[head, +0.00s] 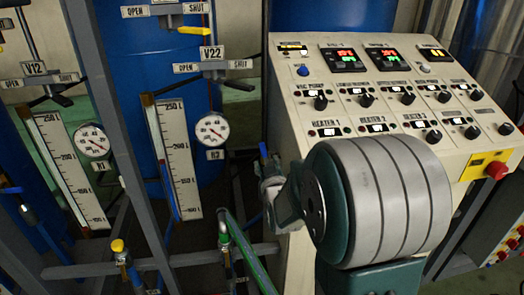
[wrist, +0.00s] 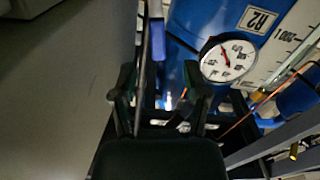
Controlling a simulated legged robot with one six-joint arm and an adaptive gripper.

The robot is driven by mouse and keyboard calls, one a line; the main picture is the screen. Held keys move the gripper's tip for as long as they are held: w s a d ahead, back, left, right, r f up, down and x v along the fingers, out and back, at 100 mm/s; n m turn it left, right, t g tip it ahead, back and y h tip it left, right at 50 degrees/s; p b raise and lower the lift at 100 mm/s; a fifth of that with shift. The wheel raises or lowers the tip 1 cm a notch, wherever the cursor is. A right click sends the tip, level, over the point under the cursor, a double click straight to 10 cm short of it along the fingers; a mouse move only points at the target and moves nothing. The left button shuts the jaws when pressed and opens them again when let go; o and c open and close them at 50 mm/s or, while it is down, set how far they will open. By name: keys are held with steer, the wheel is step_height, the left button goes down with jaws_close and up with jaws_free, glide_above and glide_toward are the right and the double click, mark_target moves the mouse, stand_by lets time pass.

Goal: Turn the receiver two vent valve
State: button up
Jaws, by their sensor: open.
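Receiver two's gauge (head: 212,130) and blue body (head: 185,60) stand left of centre in the head view. The gauge also shows in the wrist view (wrist: 228,60), below the R2 label (wrist: 258,20). A small upright blue handle (head: 263,150) is right of the gauge. In the wrist view a blue handle (wrist: 158,40) lies beyond and between my fingertips, apparently untouched. No label on it can be read, so I cannot tell if it is the vent valve. My gripper (wrist: 160,85) is open and empty; my arm largely hides it in the head view.
A control panel (head: 385,75) stands close behind my arm, and a pale wall fills the wrist view's left. The V22 valve's dark lever (head: 215,73) is above the gauge. Grey frame bars (head: 115,120) and a green pipe (head: 245,250) cross the left and lower area.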

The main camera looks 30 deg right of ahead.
mark_target(263, 151)
steer(key=x, duration=0.7)
steer(key=shift+s+d, duration=0.1)
steer(key=shift+d, duration=0.05)
steer(key=shift+c, duration=0.3)
jaws_close()
